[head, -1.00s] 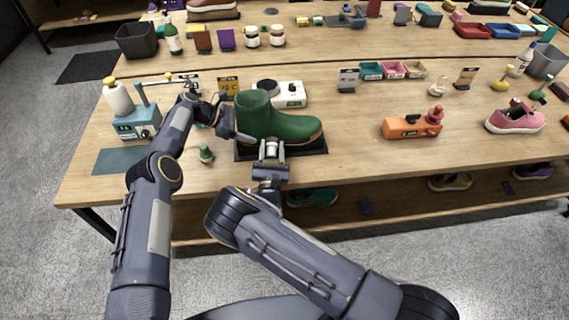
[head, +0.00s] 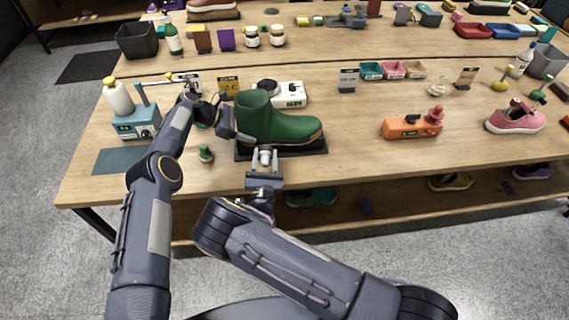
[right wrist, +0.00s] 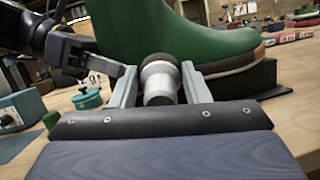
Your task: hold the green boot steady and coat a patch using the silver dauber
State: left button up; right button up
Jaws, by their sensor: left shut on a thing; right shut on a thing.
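The green boot (head: 285,124) stands upright on a dark mat (head: 305,148) near the table's front edge, toe to the right. My left gripper (head: 226,122) is at the boot's heel side and shut on the boot, its fingertips partly hidden. My right gripper (head: 265,160) is in front of the boot and shut on the silver dauber (right wrist: 158,82). The dauber's dark rounded tip points at the boot's lower side in the right wrist view. I cannot tell whether the tip touches the boot (right wrist: 190,35).
A white scale-like device (head: 290,95) is behind the boot, and a blue device with a white bottle (head: 136,122) is at left. An orange device (head: 411,127) stands at right, with clear table between.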

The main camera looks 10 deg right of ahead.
jog(key=shift+s, duration=0.85)
jog(key=s+d, duration=0.3)
jog(key=d, duration=0.2)
jog(key=shift+s+d, duration=0.25)
jog(key=shift+s, duration=0.1)
pick_arm(q)
jog(key=o, duration=1.2)
